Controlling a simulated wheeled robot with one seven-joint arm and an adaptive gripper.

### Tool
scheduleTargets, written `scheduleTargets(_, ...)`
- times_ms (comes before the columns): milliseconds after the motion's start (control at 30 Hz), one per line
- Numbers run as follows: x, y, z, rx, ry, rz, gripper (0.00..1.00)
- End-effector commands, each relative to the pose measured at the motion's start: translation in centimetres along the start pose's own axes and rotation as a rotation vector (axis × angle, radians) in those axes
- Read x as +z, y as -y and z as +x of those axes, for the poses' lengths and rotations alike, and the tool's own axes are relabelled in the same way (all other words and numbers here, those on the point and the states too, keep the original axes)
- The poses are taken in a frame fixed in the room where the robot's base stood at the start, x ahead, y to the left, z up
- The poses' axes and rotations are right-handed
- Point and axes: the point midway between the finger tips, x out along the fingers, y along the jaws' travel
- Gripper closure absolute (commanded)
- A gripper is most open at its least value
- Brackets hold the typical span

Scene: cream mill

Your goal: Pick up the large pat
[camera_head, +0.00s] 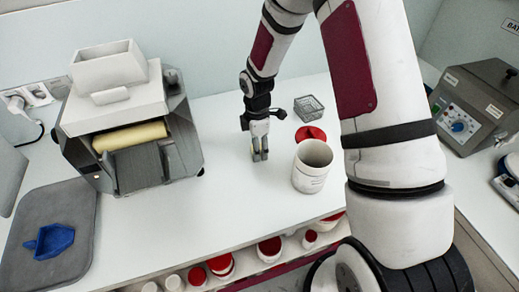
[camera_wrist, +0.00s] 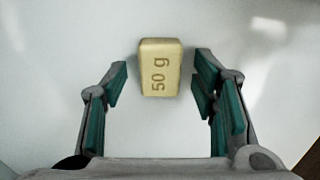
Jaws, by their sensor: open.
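In the wrist view a small pale yellow block (camera_wrist: 160,68) marked "50 g" lies on the white counter. It sits ahead of my open gripper (camera_wrist: 160,82), near the level of the fingertips and between their lines. The fingers do not appear to touch it. In the head view my gripper (camera_head: 260,156) points down over the counter, left of the white jar. Only a small yellowish bit of the block (camera_head: 252,149) shows beside the fingers; the rest is hidden. I cannot tell the height of the fingertips above the counter.
A white open jar (camera_head: 312,166) stands right of my gripper, with a red lid (camera_head: 311,134) and a wire basket (camera_head: 308,108) behind it. A machine with a yellow roller (camera_head: 130,137) stands left. A blue scoop (camera_head: 52,241) lies on a grey mat (camera_head: 75,205). Counter in front is clear.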

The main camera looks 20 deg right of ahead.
Motion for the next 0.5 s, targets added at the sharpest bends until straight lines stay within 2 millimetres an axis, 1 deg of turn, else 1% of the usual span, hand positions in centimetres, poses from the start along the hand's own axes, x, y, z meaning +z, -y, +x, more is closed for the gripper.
scheduleTargets(233, 0.00, -0.01, 0.25, 0.000, 0.000, 0.000, 0.47)
scheduleTargets(267, 0.00, -0.01, 0.24, 0.000, 0.000, 0.000, 0.49)
scheduleTargets(300, 0.00, -0.01, 0.24, 0.000, 0.000, 0.000, 0.58)
scheduleTargets(367, -0.01, 0.00, 0.23, 0.000, 0.000, 0.000, 0.72)
scheduleTargets(400, -0.01, 0.00, 0.23, 0.000, 0.000, 0.000, 0.81)
scheduleTargets(467, -0.01, 0.00, 0.23, 0.000, 0.000, 0.000, 0.94)
scheduleTargets(500, -0.01, 0.00, 0.22, 0.000, 0.000, 0.000, 0.98)
